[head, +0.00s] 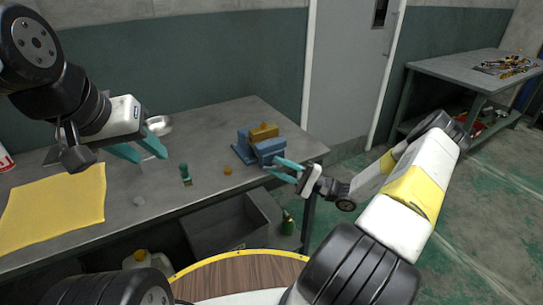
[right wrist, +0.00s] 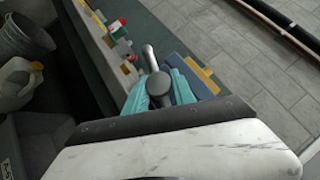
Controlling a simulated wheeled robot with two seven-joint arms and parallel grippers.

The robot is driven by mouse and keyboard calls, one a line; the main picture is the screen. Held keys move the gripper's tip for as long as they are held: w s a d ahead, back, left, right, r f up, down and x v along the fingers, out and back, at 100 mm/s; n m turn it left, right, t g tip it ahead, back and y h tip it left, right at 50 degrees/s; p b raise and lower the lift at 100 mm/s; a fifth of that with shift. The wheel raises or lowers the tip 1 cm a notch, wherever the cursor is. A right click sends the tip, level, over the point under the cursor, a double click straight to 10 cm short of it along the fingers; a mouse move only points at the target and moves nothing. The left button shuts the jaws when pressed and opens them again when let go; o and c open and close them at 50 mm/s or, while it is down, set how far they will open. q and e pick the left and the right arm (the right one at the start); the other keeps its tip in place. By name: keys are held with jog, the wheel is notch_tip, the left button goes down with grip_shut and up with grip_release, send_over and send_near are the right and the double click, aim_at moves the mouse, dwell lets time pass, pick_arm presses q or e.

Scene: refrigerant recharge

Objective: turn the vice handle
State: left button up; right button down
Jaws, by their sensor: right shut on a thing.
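The blue vice (head: 243,150) stands near the right end of the workbench, with a yellow-brown block (head: 263,132) at its top. My right gripper (head: 277,168) is at the vice's front, its teal fingers reaching in from the right. In the right wrist view, the fingers (right wrist: 160,92) are shut on the grey vice handle (right wrist: 149,58), around its round hub, and the bar sticks out past them. The blue vice body (right wrist: 186,72) shows beside them. My left gripper (head: 141,150) is open and empty above the left part of the bench.
A grey bin (head: 225,228) sits below. A second table (head: 450,68) stands at back right.

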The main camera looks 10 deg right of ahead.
jog(key=m+t+y, duration=0.1)
jog(key=m+t, duration=0.3)
jog(key=m, duration=0.1)
jog(key=shift+s+f+m, duration=0.1)
jog(key=shift+f+m, duration=0.05)
jog(key=shift+m, duration=0.25)
jog(key=m+t+h, duration=0.1)
jog(key=m+t, duration=0.2)
jog(key=m, duration=0.1)
jog(key=m+t+h, duration=0.2)
jog(key=m+t, duration=0.1)
jog(key=m, duration=0.1)
jog(key=shift+t+h, duration=0.3)
jog(key=shift+t, duration=0.1)
jog(key=m+t+h, duration=0.2)
jog(key=m+h, duration=0.2)
jog(key=m, duration=0.1)
jog(key=m+t+h, duration=0.3)
jog(key=m+h, duration=0.1)
jog(key=m, duration=0.2)
jog(key=shift+h, duration=0.4)
jog(key=shift+m+h, duration=4.6)
jog(key=shift+m, duration=0.4)
jog(key=shift+r+m, duration=0.2)
jog(key=shift+m, duration=0.1)
jog(key=c, duration=1.1)
grip_release()
jog(key=shift+o, duration=0.2)
jog(key=shift+f, duration=0.1)
